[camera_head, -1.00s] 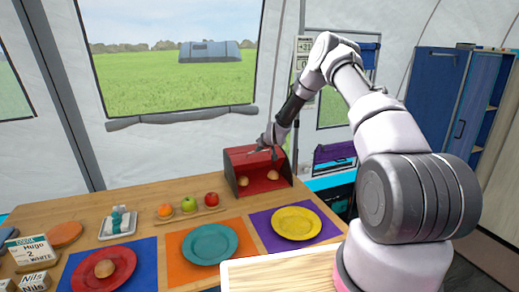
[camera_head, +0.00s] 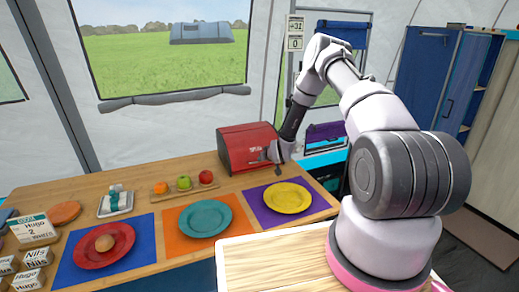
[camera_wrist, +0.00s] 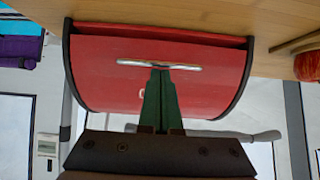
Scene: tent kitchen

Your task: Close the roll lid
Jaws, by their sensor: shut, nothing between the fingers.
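The red bread box (camera_head: 245,146) stands at the back right of the wooden counter. Its curved red roll lid (camera_wrist: 200,85) is down over the front, and the rolls inside are hidden. A silver bar handle (camera_wrist: 158,65) crosses the lid in the wrist view, where the box looks upside down. My gripper (camera_wrist: 160,74) is shut and empty, its fingertips at the middle of the handle; I cannot tell whether they touch it. In the head view my gripper (camera_head: 275,158) is at the right part of the box front, low down.
A board with an orange, a green apple and a red apple (camera_head: 206,177) lies left of the box. The yellow plate (camera_head: 287,198), teal plate (camera_head: 204,218) and red plate (camera_head: 103,245) with a roll (camera_head: 105,243) lie along the counter front. The window is behind.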

